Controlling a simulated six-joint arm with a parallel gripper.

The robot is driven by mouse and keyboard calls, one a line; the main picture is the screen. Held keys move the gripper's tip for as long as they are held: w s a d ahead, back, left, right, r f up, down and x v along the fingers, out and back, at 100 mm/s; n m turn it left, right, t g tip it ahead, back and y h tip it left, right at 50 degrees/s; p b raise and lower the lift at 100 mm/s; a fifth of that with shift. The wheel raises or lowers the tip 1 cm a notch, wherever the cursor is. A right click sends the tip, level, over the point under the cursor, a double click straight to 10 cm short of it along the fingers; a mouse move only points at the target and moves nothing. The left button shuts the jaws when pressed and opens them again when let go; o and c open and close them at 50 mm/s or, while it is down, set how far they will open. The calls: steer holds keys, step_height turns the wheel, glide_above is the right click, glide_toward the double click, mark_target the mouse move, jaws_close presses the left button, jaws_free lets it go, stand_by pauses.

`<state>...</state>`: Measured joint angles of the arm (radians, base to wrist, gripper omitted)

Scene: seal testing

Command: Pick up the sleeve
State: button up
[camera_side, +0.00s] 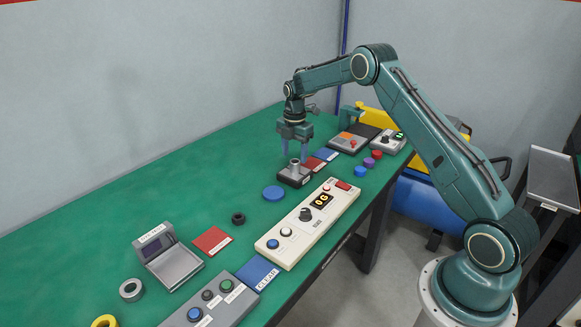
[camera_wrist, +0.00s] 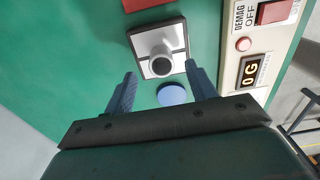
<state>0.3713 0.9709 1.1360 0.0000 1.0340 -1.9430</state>
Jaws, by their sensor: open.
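A grey cylinder with a dark bore, which looks like the sleeve (camera_side: 295,164), stands upright on a dark-edged fixture block (camera_side: 291,180) on the green bench. In the wrist view the sleeve (camera_wrist: 159,61) is seen nearly end-on, on the fixture's pale top plate (camera_wrist: 176,35). My gripper (camera_side: 295,153) is above the fixture, pointing down, with its blue fingers apart. In the wrist view the gripper (camera_wrist: 161,70) has one fingertip to each side of the sleeve, with visible space on both sides. I cannot tell the exact height between the fingertips and the sleeve.
A blue disc (camera_side: 273,193) lies near the fixture. A cream control panel (camera_side: 308,222) reading "0 G" stands beside it, towards the bench's front edge. Red and blue plates (camera_side: 327,154) lie behind. A black ring (camera_side: 238,218), a grey ring (camera_side: 131,290) and a scale (camera_side: 168,256) sit farther left.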

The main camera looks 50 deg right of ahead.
mark_target(295, 162)
steer(key=shift+s+f, duration=0.1)
steer(key=shift+f, duration=2.15)
steer(key=c, duration=1.2)
steer(key=shift+r, duration=0.2)
step_height(295, 162, up, 20)
steer(key=shift+f, duration=0.1)
